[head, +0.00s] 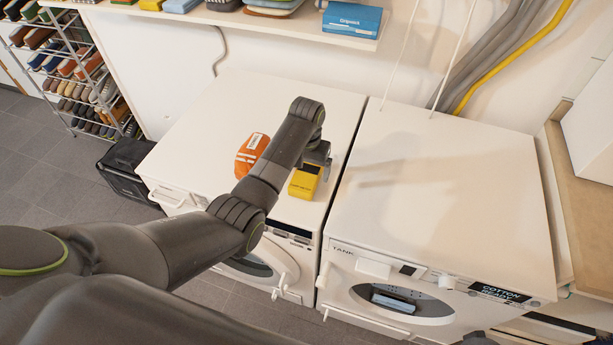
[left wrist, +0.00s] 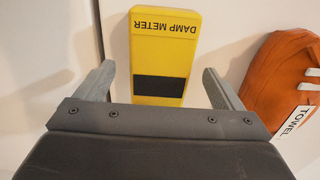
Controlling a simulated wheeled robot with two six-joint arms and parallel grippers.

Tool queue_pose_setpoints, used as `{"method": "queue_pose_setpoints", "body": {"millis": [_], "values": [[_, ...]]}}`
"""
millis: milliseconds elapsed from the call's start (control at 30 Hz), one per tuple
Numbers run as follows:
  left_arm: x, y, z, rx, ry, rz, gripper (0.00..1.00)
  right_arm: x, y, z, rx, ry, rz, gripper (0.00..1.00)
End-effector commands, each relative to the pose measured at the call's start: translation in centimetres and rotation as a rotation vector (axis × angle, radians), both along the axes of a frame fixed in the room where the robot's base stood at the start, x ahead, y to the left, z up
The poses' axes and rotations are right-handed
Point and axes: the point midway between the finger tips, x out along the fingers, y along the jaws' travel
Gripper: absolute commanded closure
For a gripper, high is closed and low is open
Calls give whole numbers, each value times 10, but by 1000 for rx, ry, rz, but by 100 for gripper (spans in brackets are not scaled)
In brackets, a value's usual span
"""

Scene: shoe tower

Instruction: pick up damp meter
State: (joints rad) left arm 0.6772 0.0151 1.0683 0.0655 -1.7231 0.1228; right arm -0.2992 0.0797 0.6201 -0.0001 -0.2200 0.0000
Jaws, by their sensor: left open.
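The yellow damp meter (head: 304,184) lies on top of the left white machine, near its front right corner. In the left wrist view the damp meter (left wrist: 162,55) shows its label and a dark screen. My left gripper (head: 321,160) is over it, with the far end of the meter hidden beneath the gripper in the head view. In the left wrist view my left gripper (left wrist: 158,85) is open, one finger on each side of the meter, with gaps to both sides. Whether the fingertips reach down beside it is hard to tell.
An orange towel packet (head: 251,154) lies left of the meter; it also shows at right in the left wrist view (left wrist: 285,85). The right machine's top (head: 440,190) is clear. A wall shelf (head: 240,18) runs behind, and a shoe rack (head: 75,75) stands far left.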

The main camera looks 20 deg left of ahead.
Motion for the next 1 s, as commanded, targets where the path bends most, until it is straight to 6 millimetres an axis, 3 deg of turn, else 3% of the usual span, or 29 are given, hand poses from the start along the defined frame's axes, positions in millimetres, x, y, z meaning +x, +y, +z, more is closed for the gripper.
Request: {"method": "queue_pose_setpoints", "body": {"millis": [67,300,1000], "values": [[-3,0,-10,0,4,0,11,0,0,8,0,0,0,1],[-1,0,-30,0,0,0,11,0,0,6,0,0,0,1],[-1,0,-34,0,-1,0,11,0,0,8,0,0,0,1]]}}
